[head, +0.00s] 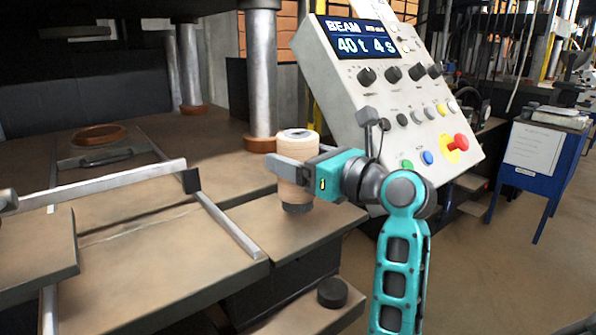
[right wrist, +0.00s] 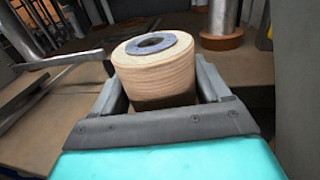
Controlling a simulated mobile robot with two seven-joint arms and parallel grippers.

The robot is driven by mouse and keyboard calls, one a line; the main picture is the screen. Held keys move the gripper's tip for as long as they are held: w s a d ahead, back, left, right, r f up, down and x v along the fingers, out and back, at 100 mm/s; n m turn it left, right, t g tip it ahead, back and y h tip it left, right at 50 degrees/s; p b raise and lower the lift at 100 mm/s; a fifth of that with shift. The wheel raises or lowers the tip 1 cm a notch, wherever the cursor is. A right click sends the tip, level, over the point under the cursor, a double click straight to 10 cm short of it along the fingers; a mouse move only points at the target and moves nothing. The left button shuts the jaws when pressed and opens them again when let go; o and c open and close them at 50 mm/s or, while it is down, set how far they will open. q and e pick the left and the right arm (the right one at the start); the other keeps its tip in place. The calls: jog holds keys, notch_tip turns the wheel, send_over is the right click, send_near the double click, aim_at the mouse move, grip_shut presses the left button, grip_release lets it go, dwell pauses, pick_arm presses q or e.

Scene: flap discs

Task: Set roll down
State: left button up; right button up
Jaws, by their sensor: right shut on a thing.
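The roll (head: 297,189) is a pale tan cylinder with a grey ring around the hole in its top. My right gripper (head: 292,172) is shut on it from the right side, and the roll stands roughly upright between the fingers. Its dark lower end is over the brown press table (head: 240,217), near the front right corner; I cannot tell whether it touches the surface. In the right wrist view the roll (right wrist: 155,72) sits between the two grey fingers, its lower part hidden by the gripper. My left gripper is not in view.
A tilted control panel (head: 395,90) stands just behind my right arm. Steel columns (head: 261,75) rise at the back of the table. A metal bar frame (head: 110,182) lies to the left. A dark round knob (head: 332,292) is below the front edge.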

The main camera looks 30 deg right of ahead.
jog(key=shift+f, duration=0.65)
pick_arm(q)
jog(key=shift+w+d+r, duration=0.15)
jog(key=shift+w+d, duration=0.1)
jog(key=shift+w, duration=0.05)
pick_arm(e)
jog(key=o, duration=1.4)
jog(key=shift+f, duration=0.1)
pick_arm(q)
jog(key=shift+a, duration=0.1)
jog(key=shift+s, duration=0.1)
